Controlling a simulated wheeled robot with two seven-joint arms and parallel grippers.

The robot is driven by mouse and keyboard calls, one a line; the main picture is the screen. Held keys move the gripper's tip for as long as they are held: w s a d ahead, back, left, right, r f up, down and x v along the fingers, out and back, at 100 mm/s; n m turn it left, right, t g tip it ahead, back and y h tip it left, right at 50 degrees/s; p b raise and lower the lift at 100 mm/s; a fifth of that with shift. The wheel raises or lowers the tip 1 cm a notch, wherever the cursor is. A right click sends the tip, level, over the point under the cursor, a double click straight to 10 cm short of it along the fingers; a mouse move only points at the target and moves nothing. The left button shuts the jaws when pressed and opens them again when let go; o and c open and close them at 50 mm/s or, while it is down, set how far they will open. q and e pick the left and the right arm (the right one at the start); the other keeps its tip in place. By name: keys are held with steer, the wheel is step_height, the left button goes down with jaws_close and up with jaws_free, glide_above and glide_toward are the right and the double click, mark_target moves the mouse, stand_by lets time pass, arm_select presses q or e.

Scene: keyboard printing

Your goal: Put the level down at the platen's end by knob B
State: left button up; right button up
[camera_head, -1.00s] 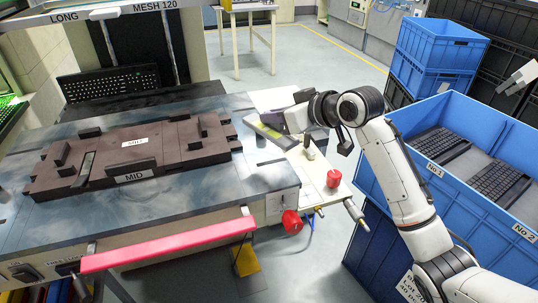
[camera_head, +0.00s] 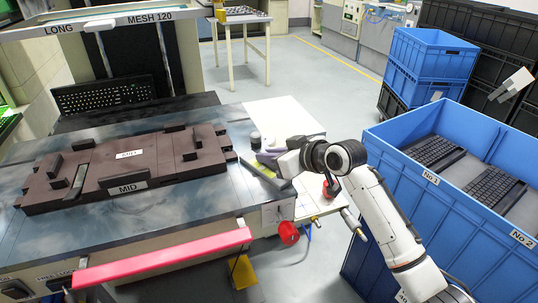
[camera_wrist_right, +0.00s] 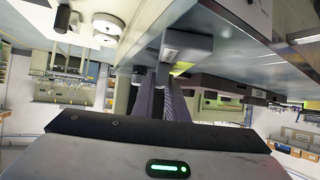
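The level (camera_head: 262,171) is a bar with a yellow-green face and grey ends, at the right end of the platen, the blue-grey steel bed (camera_head: 200,212). My right gripper (camera_head: 272,159) has its purple-grey fingers closed on it; they also show in the right wrist view (camera_wrist_right: 164,88), with a yellow-green strip and grey block beyond their tips. Whether the level touches the bed is unclear. A red knob (camera_head: 288,232) is at the bed's front right corner and another red knob (camera_head: 332,187) stands further right; I read no B on either. My left gripper is not in view.
A brown jig marked MID (camera_head: 128,187) covers the bed's middle. A dark round knob (camera_head: 255,140) stands behind the level. A pink-red bar (camera_head: 165,258) runs along the front. Blue crates with keyboards (camera_head: 460,225) stand right of my arm. The bed's front strip is clear.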

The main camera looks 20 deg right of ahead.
steer(key=o, duration=0.4)
steer(key=shift+r, duration=0.1)
steer(key=v, duration=1.2)
steer(key=shift+p, duration=0.3)
